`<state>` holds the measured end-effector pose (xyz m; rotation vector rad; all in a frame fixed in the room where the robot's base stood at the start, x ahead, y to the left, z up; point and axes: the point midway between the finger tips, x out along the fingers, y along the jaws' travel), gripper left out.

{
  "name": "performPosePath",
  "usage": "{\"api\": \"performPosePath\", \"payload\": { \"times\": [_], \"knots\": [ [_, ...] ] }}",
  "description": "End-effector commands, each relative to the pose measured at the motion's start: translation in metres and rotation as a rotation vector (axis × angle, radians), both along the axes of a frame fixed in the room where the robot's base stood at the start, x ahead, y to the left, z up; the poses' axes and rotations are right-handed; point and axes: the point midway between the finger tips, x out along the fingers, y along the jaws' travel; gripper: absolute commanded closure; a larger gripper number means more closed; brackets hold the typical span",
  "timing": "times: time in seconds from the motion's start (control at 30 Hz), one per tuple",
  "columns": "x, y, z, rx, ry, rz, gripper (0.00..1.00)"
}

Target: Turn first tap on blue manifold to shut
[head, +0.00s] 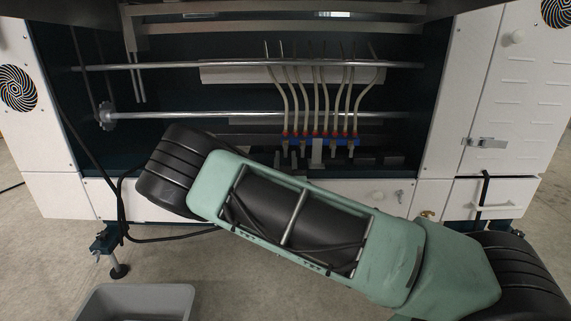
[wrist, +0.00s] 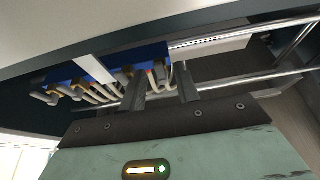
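The blue manifold (head: 343,141) is inside the machine bay in the head view, with a row of red-marked taps and pale hoses rising from it. The leftmost tap (head: 285,134) shows just above my arm. In the wrist view the blue manifold (wrist: 112,63) appears at upper left, with several brass and grey fittings. My gripper (wrist: 161,75) has its two grey fingers apart at the manifold's right end. A pale hose and a small red part show between or behind the fingers; I cannot tell whether they touch. My gripper is hidden behind my arm in the head view.
Two horizontal metal rods, the upper (head: 240,66) and the lower (head: 240,114), cross the bay. White cabinet panels (head: 500,90) flank it. A grey bin (head: 135,303) stands on the floor at lower left. A black cable hangs at the left.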

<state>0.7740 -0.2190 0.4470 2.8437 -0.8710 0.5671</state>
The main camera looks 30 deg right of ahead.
Motion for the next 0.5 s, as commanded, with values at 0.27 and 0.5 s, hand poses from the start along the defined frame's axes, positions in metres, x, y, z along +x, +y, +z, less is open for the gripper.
{"api": "performPosePath", "payload": {
  "times": [0.27,0.5],
  "knots": [
    [0.0026,-0.0015,0.0012,0.0,0.001,0.0,0.68],
    [0.0023,-0.0013,0.0011,0.0,0.001,0.0,1.0]
  ]
}}
